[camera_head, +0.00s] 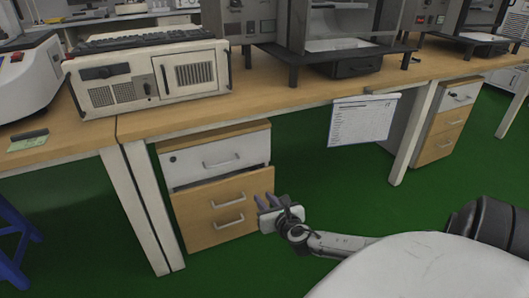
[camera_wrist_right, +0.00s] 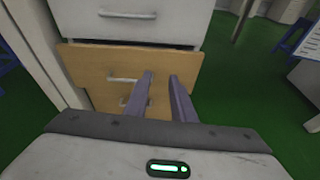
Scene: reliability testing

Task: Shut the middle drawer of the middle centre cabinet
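The cabinet (camera_head: 213,150) stands under the wooden desk, with a white top drawer and wood-coloured drawers below. Its middle drawer (camera_head: 245,188) has a wood front and a pale bar handle. In the right wrist view the middle drawer (camera_wrist_right: 90,65) juts out past the white drawer above it. The lower drawer is partly hidden beneath it. My right gripper (camera_head: 266,200) is at the right end of the drawer fronts. In the right wrist view its two purple-grey fingers (camera_wrist_right: 163,88) are apart and empty, in front of the right part of the middle drawer. My left gripper is not in view.
The desk edge (camera_head: 300,95) runs above the cabinet, with a white desk leg (camera_head: 150,205) at its left. A paper sheet (camera_head: 362,119) hangs from the desk to the right. Another drawer cabinet (camera_head: 443,125) stands further right. Green floor is clear between them.

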